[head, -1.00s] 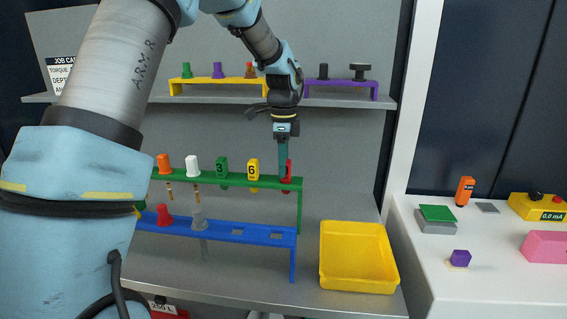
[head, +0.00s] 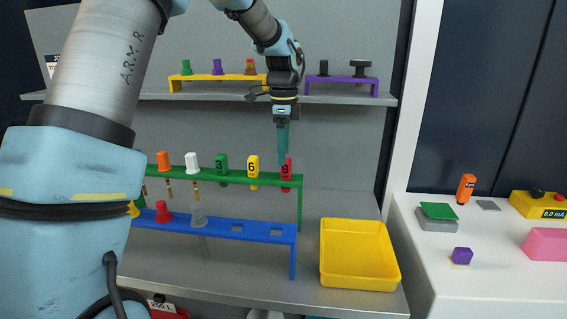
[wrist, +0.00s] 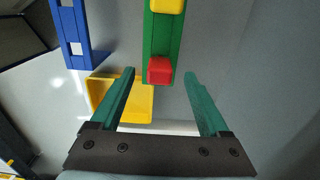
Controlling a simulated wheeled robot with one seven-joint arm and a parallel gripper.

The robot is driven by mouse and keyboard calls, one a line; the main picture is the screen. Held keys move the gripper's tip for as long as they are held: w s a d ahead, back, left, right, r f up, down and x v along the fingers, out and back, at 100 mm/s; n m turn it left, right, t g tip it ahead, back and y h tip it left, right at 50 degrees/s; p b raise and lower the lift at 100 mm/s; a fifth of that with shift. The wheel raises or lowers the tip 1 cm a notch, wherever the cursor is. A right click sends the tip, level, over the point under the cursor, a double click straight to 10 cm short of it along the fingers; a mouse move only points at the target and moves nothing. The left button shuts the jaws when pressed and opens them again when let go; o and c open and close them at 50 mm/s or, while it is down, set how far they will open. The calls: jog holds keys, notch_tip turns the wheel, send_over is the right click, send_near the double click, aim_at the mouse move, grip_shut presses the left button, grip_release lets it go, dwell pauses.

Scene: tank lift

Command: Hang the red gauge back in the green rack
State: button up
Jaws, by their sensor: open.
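The red gauge (head: 286,168), marked 9, hangs upright at the right end of the green rack (head: 300,205). In the wrist view the red gauge (wrist: 160,70) shows from above, seated at the end of the green rack (wrist: 156,40). My gripper (head: 282,163) is just above the red gauge in the head view. In the wrist view my gripper (wrist: 160,72) has its two fingers apart, with clear gaps on both sides of the gauge. It holds nothing.
A yellow gauge (head: 253,166), a green one (head: 221,167) and white and orange pieces hang left along the rack. The blue rack (head: 265,233) stands below in front. A yellow tray (head: 358,285) sits at right. A shelf (head: 340,101) is above.

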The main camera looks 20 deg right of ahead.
notch_tip(320, 180, up, 7)
jog(key=b, duration=0.1)
jog(key=shift+r, duration=0.15)
jog(key=shift+s, duration=0.1)
dwell(0.4)
